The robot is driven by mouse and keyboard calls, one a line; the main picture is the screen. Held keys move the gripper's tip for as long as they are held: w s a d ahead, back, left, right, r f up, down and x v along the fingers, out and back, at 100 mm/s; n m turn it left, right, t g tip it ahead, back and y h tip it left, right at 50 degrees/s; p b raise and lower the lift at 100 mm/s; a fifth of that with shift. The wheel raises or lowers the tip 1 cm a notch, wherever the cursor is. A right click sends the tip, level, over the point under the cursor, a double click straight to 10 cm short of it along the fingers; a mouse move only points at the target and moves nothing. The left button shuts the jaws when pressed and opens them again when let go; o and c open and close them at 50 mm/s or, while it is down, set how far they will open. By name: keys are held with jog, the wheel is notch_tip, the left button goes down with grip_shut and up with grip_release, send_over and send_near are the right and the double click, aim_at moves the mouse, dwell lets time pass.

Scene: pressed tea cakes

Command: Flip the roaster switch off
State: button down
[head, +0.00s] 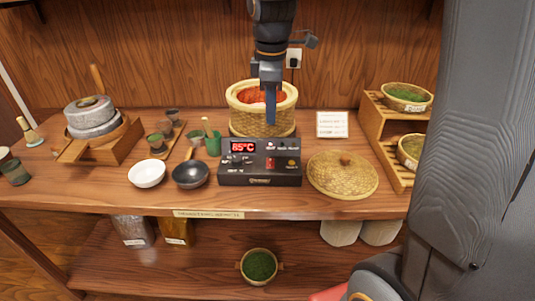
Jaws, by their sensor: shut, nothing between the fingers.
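The roaster is a black control box (232,180) with a round woven basket (248,121) behind it, and the basket's inside glows red-orange. A red display (243,147) on the box reads about 65°C. A small red switch (270,163) sits on the box's front panel, right of the display; its position is too small to tell. My gripper (271,121) points down in front of the basket, above the back of the box. It is shut and empty, with its fingertips apart from the switch.
A woven lid (343,177) lies right of the box. A black bowl (190,175) and a white bowl (147,173) stand left of it. A green cup (213,145) is close to its left side. A wooden shelf (386,140) with bowls stands at the right.

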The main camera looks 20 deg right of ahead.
aim_at(270, 160)
jog(key=shift+f, duration=0.1)
jog(key=f+p, duration=0.1)
jog(key=f, duration=0.3)
jog(key=w+f+p, duration=0.1)
jog(key=f, duration=0.4)
jog(key=f+p, duration=0.1)
jog(key=f, duration=0.3)
jog(key=shift+w+d+f, duration=0.2)
jog(key=shift+w+f, duration=0.1)
jog(key=shift+f, duration=0.1)
